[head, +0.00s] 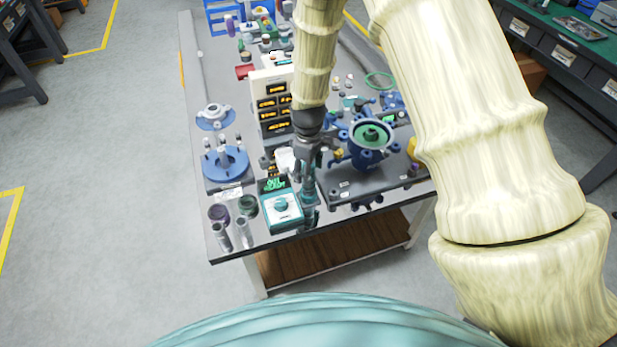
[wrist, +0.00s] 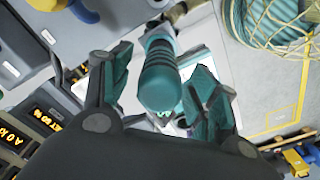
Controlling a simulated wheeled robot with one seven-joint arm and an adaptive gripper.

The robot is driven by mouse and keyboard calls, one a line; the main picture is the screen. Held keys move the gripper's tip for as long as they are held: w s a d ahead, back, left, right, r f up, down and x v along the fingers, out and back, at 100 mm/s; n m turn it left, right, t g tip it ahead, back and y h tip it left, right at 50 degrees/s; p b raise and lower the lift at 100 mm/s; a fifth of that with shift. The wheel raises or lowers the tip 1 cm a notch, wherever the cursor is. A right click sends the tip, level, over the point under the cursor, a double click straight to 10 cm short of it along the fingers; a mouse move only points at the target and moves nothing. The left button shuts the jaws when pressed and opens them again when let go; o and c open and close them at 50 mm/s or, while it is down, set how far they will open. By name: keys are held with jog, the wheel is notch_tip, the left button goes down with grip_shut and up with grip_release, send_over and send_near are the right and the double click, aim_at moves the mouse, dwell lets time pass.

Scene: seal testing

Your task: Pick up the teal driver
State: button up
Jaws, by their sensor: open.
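The teal driver (head: 309,192) stands roughly upright near the front edge of the workbench, just right of a teal-and-white box with a dial. My gripper (head: 308,160) is directly above it, pointing down. In the wrist view, the driver's ribbed teal handle (wrist: 161,78) lies between the two fingers of my gripper (wrist: 160,88).
The dial box (head: 283,211) is close on the left. A blue pump housing with a green centre (head: 371,136) is to the right. A panel with orange displays (head: 272,105) stands behind. Metal cylinders (head: 243,232) stand at the front left of the workbench (head: 198,120).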

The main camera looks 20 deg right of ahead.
jog(key=shift+f, duration=0.55)
jog(key=c, duration=1.2)
jog(key=shift+r, duration=0.1)
